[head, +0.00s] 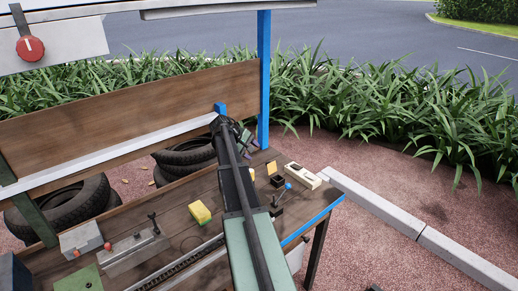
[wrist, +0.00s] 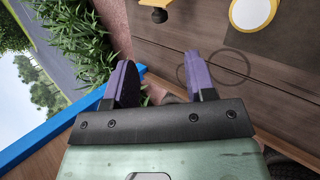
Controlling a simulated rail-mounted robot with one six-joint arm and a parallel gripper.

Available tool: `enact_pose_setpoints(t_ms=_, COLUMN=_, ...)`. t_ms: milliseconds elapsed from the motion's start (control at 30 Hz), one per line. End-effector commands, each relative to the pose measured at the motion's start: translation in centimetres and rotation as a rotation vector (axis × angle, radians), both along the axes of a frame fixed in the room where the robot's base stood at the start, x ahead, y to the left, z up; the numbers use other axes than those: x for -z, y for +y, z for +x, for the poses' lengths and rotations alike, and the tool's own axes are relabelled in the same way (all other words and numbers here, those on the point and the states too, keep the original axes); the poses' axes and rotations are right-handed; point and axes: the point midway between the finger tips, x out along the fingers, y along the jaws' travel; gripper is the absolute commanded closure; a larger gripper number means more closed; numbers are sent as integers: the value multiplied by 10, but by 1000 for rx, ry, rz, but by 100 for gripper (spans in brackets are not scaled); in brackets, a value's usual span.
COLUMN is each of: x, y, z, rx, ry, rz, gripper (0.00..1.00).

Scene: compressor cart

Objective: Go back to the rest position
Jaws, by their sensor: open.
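My gripper shows in the wrist view (wrist: 162,75) with its two purple fingers spread apart and nothing between them. Bench planks and the bench's blue edge show beyond them. In the head view my gripper (head: 248,138) is at the far end of my arm, over the back of the wooden workbench (head: 175,215), near the blue post. It is partly hidden behind my arm there. No rest position is marked in either view.
On the bench are a yellow sponge (head: 200,212), a metal lever fixture (head: 135,250), a blue-knobbed lever (head: 284,190) and a white slotted block (head: 303,175). A blue post (head: 264,80) rises behind. Tyres (head: 65,203) lie behind the bench. The wrist view shows a yellow-rimmed disc (wrist: 253,12).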

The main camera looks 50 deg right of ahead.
Motion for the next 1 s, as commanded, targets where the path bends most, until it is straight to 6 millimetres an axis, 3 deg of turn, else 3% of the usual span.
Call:
enact_pose_setpoints(t_ms=433, x=-3, y=4, z=1, rx=0, ry=-2, rz=1, gripper=50)
enact_pose_setpoints(t_ms=500, x=-7, y=15, z=3, rx=-4, ry=-11, rz=9, gripper=50)
enact_pose_setpoints(t_ms=567, x=-14, y=39, z=6, rx=-13, ry=-32, rz=27, gripper=50)
enact_pose_setpoints(t_ms=667, x=-33, y=110, z=11, rx=-36, ry=-96, rz=86, gripper=50)
enact_pose_setpoints(t_ms=800, x=-64, y=246, z=5, rx=-69, ry=-199, rz=228, gripper=50)
enact_pose_setpoints(t_ms=867, x=-78, y=304, z=-7, rx=-80, ry=-232, rz=300, gripper=50)
enact_pose_setpoints(t_ms=900, x=-87, y=341, z=-17, rx=-85, ry=-249, rz=348, gripper=50)
enact_pose_setpoints(t_ms=1000, x=-110, y=424, z=-50, rx=-95, ry=-274, rz=469, gripper=50)
